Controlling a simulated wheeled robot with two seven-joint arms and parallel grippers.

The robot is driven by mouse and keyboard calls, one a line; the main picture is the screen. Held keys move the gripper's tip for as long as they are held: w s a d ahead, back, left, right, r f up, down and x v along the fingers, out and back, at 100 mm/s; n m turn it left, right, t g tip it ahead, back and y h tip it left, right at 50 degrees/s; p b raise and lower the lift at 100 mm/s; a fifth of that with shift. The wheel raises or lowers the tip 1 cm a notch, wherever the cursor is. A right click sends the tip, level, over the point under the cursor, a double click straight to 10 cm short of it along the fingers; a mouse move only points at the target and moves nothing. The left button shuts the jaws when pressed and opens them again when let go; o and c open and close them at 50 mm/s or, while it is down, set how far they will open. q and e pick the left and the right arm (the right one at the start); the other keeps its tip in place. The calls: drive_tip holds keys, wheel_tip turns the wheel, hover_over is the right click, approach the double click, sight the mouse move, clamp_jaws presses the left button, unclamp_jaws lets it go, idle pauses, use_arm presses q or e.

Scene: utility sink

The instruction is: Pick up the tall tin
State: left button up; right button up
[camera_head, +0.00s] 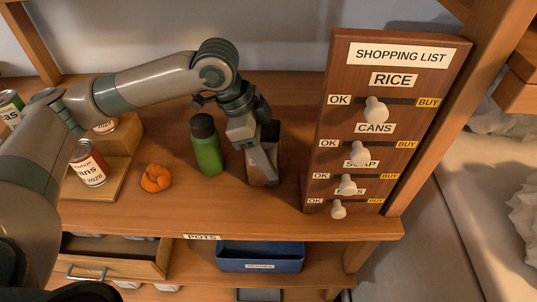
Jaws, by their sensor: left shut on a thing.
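The tall tin (264,174) is a narrow, upright, box-like container with a brownish lower front and a dark upper part. It is on the wooden shelf, between the green bottle and the shopping list board. My left gripper (256,158) reaches down over it from above and is shut on it. The gripper and wrist hide much of its upper front. Its base looks at or very near the shelf top; I cannot tell if there is a gap. My right gripper is not in view.
A green bottle (207,152) stands close on the left. Further left are an orange crumpled item (156,178) and a can (89,168) on a wooden step. The shopping list board (345,120) with white knobs stands on the right. A blue bin (259,252) sits below.

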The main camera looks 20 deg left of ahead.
use_arm(q)
drive_tip(key=shift+r, duration=0.35)
drive_tip(key=s+d+r+b, duration=0.2)
drive_tip(key=s+d+r, duration=0.2)
drive_tip(key=s+r, duration=0.6)
drive_tip(key=shift+s+d, duration=0.35)
drive_tip(key=shift+d, duration=0.05)
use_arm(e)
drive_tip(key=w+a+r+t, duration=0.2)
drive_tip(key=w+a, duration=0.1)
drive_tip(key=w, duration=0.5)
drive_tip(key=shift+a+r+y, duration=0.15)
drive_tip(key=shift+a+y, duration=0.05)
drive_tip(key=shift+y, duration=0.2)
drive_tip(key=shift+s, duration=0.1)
